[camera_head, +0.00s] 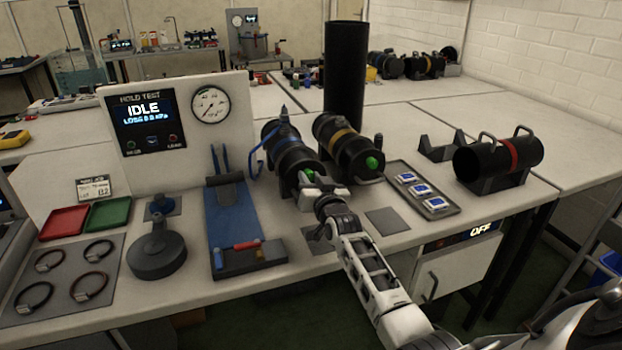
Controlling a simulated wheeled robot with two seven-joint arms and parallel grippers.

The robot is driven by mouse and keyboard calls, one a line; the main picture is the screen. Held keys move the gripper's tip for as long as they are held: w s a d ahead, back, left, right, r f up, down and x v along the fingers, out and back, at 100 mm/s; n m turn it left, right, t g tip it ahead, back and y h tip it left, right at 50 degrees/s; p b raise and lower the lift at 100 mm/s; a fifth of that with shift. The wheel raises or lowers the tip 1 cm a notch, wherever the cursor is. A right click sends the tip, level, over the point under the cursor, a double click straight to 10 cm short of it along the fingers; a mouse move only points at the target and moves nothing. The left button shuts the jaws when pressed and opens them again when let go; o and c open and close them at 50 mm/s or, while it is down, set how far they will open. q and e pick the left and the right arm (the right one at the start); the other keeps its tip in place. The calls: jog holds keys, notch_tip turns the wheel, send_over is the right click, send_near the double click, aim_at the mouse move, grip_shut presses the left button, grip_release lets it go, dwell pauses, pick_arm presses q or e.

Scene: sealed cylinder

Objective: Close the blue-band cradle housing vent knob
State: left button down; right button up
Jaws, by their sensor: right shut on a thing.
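The blue-band housing (271,142) is a black cylinder lying in its cradle near the middle of the table, with its front end toward me. A bit of green, its vent knob (307,174), shows at that front end. My right gripper (308,189) is at this end, shut on the vent knob. The jaws cover much of the knob, so its exact angle is hard to tell. My left gripper is not in view.
A yellow-band housing (345,140) with a green knob (371,163) stands close on the right. A tray (424,188) and a red-band housing (495,158) are farther right. The gauge panel (180,120) reads IDLE. A blue stand (235,220) is left of my gripper.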

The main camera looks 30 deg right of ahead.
jog(key=shift+m, duration=0.4)
jog(key=o, duration=1)
jog(key=v, duration=1.6)
jog(key=shift+f, duration=0.1)
